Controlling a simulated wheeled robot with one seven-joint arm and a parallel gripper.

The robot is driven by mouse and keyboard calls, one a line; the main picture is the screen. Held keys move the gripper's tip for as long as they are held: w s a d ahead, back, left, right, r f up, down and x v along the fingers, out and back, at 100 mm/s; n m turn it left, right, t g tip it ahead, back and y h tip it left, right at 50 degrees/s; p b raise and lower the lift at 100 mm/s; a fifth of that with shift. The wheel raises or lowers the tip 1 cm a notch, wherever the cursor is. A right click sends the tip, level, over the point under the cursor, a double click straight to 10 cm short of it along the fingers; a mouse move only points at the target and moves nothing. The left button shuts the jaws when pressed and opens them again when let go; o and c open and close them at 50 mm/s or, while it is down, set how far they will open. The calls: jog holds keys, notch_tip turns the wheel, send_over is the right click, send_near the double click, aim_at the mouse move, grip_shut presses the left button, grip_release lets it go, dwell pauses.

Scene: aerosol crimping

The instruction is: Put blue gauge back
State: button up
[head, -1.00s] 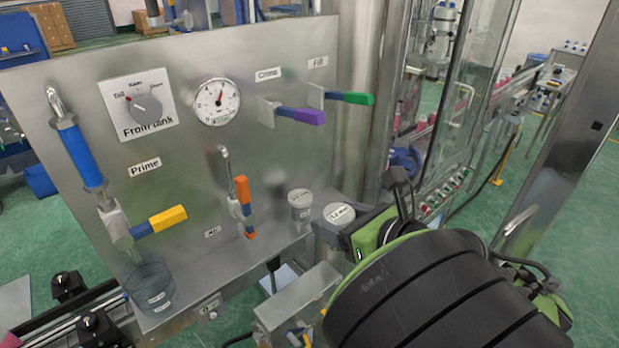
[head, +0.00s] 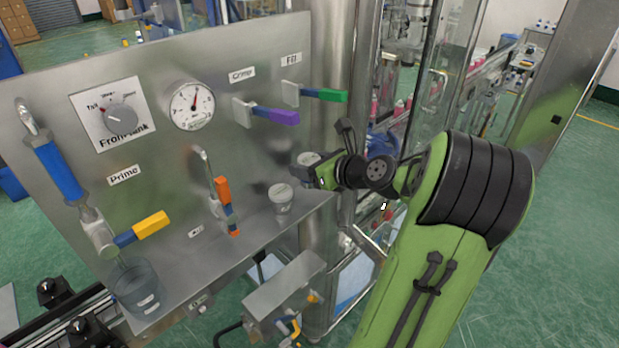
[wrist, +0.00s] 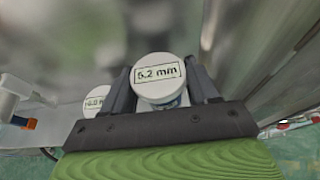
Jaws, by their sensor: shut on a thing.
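The held gauge is a short cylinder with a white top labelled "5.2 mm" in the wrist view (wrist: 159,78). A bluish patch shows on its side below the top. My gripper (wrist: 161,92) is shut on it, one dark finger on each side. In the head view the gauge's pale top (head: 309,158) shows at my gripper (head: 318,172), near the panel's right end. A second gauge (head: 281,197), grey with a white top, stands on the steel ledge to the left. It also shows in the wrist view (wrist: 97,100), left of my gripper, its label partly hidden.
The steel panel (head: 60,90) carries a purple-handled valve (head: 275,116), a green-handled valve (head: 325,95), a dial (head: 192,106) and an orange-handled tap (head: 222,190). A clear beaker (head: 135,285) stands at the ledge's left. A steel post (head: 345,60) rises beside my gripper.

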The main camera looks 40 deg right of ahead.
notch_tip(320, 180, down, 4)
jog(key=shift+w+f+b, duration=0.1)
jog(key=shift+b, duration=0.25)
jog(key=shift+w+d, duration=0.1)
jog(key=shift+d, duration=0.05)
jog(key=o, duration=1.1)
jog(key=shift+f, duration=0.1)
jog(key=shift+o, duration=0.2)
jog(key=v, duration=1.2)
jog(key=shift+r+p, duration=0.2)
jog(key=shift+p, duration=0.25)
